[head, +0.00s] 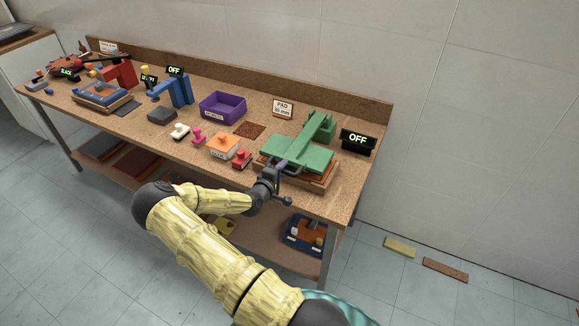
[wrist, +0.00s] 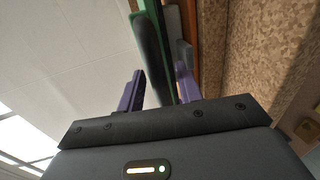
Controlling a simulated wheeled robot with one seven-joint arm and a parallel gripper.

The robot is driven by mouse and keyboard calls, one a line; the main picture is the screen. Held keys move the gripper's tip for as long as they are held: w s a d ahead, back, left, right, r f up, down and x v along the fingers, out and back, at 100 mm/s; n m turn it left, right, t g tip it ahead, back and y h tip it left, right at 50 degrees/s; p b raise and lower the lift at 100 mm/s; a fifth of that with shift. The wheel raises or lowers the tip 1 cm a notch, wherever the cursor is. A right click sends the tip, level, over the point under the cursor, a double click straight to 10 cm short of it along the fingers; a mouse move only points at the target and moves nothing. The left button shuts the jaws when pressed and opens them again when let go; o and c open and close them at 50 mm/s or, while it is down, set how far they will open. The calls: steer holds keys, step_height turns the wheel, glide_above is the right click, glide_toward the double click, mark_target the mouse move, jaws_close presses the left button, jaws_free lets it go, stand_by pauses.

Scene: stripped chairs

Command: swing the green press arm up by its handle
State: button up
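The green press arm (head: 297,153) lies flat and lowered over its wooden base at the right of the bench, with a green post (head: 320,126) behind it. In the wrist view, the green edge (wrist: 137,5) and a dark handle (wrist: 152,55) sticking out from it show. My gripper (head: 281,166) is at the press's front edge. In the wrist view, my gripper's purple fingers (wrist: 158,88) stand apart, one on either side of the handle, with a gap visible. The head view is too small to show contact.
A red stamp (head: 241,160), an orange block (head: 222,145) and a purple bin (head: 222,107) are left of the press. A black "OFF" display (head: 357,141) stands to its right. A pad sign (head: 283,109) is behind. The wall rises behind the bench; the space above the press looks clear.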

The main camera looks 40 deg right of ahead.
jaws_close()
steer(key=shift+y, duration=0.7)
steer(key=shift+w+d+r+p, duration=0.1)
steer(key=shift+d+r+p, duration=0.05)
steer(key=shift+r+p, duration=1.05)
steer(key=shift+w+d+r+p, duration=0.1)
steer(key=shift+r+p, duration=0.85)
steer(key=shift+r, duration=0.4)
steer(key=shift+w+d+r+p, duration=0.1)
steer(key=shift+d+r+p, duration=0.05)
steer(key=shift+r+p, duration=1.05)
steer(key=shift+r, duration=0.15)
step_height(320, 180, up, 7)
steer(key=d+y+p, duration=0.1)
steer(key=d+p, duration=0.1)
steer(key=p, duration=0.3)
steer(key=shift+w+g, duration=0.4)
steer(key=shift+d+p, duration=0.1)
steer(key=shift+p, duration=0.2)
